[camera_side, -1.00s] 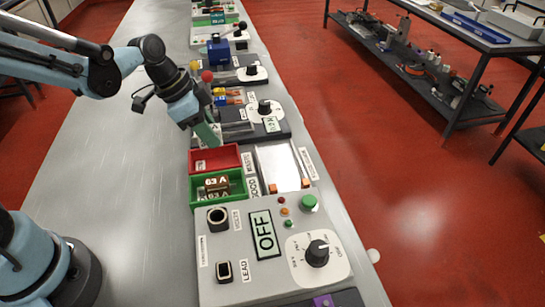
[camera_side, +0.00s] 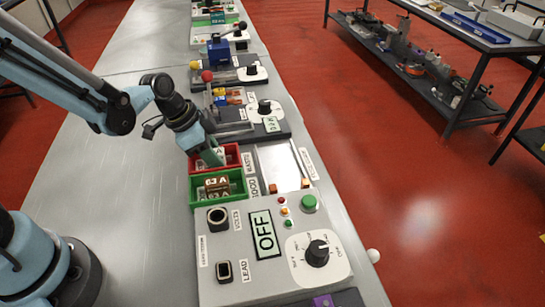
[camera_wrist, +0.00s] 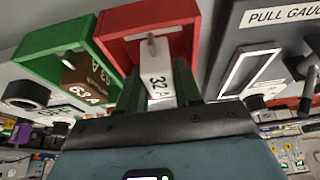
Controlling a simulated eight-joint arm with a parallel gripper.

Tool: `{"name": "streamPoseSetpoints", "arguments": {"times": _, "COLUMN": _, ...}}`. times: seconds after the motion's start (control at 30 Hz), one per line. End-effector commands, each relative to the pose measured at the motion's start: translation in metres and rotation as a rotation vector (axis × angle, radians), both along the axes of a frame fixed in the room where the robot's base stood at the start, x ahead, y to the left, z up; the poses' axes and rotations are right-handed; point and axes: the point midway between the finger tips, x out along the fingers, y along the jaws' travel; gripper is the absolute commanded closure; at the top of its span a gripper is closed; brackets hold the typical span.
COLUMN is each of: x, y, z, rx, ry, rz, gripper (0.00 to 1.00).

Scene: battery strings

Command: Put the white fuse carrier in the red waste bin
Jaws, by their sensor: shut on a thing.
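My gripper (camera_wrist: 158,92) is shut on the white fuse carrier (camera_wrist: 157,84), marked 32 A, which sits between its green fingers. In the side view my gripper (camera_side: 213,157) is down at the red waste bin (camera_side: 233,150), its fingers over the left part of the opening. The carrier cannot be made out there. In the wrist view the carrier's end overlaps the red bin (camera_wrist: 196,30). How deep it reaches into the bin is unclear.
A green bin (camera_side: 244,187) adjoins the red bin on its near side and holds a brown carrier (camera_side: 217,185) marked 63 A. A grey panel with an OFF display (camera_side: 265,234) stands nearer. Switch panels (camera_side: 255,133) lie beyond. The bench to the left is clear.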

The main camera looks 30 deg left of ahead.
Motion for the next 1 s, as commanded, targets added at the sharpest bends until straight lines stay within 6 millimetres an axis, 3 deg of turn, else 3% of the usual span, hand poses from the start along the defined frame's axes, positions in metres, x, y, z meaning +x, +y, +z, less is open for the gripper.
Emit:
{"name": "streamPoseSetpoints", "arguments": {"times": 0.83, "x": 0.0003, "y": 0.0000, "z": -0.0041, "rx": 0.000, "ry": 0.000, "rz": 0.000, "gripper": 1.00}}
{"name": "streamPoseSetpoints", "arguments": {"times": 0.87, "x": 0.0002, "y": 0.0000, "z": -0.0040, "rx": 0.000, "ry": 0.000, "rz": 0.000, "gripper": 0.61}}
{"name": "streamPoseSetpoints", "arguments": {"times": 1.0, "x": 0.0001, "y": 0.0000, "z": -0.0039, "rx": 0.000, "ry": 0.000, "rz": 0.000, "gripper": 0.40}}
